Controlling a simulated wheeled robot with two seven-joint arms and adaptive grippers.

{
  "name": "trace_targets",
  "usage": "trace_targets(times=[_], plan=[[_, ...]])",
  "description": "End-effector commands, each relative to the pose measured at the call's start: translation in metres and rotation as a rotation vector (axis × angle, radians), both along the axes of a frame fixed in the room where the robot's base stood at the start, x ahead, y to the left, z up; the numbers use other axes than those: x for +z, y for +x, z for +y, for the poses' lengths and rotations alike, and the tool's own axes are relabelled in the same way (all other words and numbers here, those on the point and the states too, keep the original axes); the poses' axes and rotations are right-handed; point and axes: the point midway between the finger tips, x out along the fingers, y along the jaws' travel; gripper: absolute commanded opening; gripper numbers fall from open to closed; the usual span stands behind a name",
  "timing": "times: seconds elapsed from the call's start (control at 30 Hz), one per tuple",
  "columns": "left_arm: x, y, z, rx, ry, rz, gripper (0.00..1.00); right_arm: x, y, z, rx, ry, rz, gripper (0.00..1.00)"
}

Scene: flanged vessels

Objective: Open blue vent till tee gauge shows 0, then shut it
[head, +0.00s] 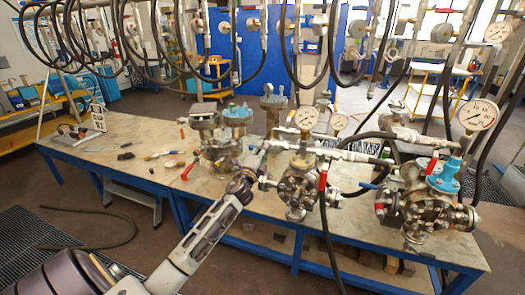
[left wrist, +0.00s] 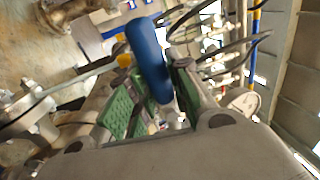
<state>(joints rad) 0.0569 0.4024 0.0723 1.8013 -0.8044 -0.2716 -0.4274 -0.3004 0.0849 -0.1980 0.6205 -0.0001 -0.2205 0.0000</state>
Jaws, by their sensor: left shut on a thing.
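My left gripper (head: 262,162) reaches over the table to the left side of the middle flanged vessel (head: 297,188). In the left wrist view its green-padded fingers (left wrist: 155,98) are closed around a blue vent handle (left wrist: 147,50). That handle is hidden or too small to make out in the head view. Two white dial gauges, one on the left (head: 307,117) and one on the right (head: 338,122), stand above the middle vessel. I cannot tell which is the tee gauge, and their needles are too small to read. My right gripper is not in view.
A red lever (head: 323,177) and a hanging black hose are close right of the gripper. A blue-topped vessel (head: 430,200) with a large gauge (head: 479,114) stands at right. Another vessel (head: 222,140) stands at left. The table's left part (head: 130,135) holds small tools.

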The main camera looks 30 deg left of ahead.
Motion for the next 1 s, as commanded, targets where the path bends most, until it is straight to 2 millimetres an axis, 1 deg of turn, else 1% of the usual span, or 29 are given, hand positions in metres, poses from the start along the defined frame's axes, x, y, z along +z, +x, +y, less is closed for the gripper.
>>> trace_targets(times=[0.03,0.37,0.4,0.53,0.77,0.87,1.0], plan=[[0.007,0.000,0.000,-0.002,0.004,-0.009,0.00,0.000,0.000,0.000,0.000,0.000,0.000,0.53],[0.007,0.000,0.000,-0.002,0.004,-0.010,0.00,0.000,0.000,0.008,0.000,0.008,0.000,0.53],[0.007,0.000,0.000,-0.002,0.004,-0.010,0.25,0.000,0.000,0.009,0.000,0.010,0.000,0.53],[0.006,0.000,0.000,-0.002,0.004,-0.008,0.42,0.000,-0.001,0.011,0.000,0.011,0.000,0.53],[0.003,0.000,0.000,-0.001,0.003,-0.003,0.42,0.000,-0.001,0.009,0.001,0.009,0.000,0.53],[0.002,0.000,0.000,-0.001,0.003,-0.002,0.42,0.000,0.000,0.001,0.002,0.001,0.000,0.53],[0.001,-0.002,-0.001,-0.001,0.003,-0.001,0.42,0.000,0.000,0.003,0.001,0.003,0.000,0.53]])
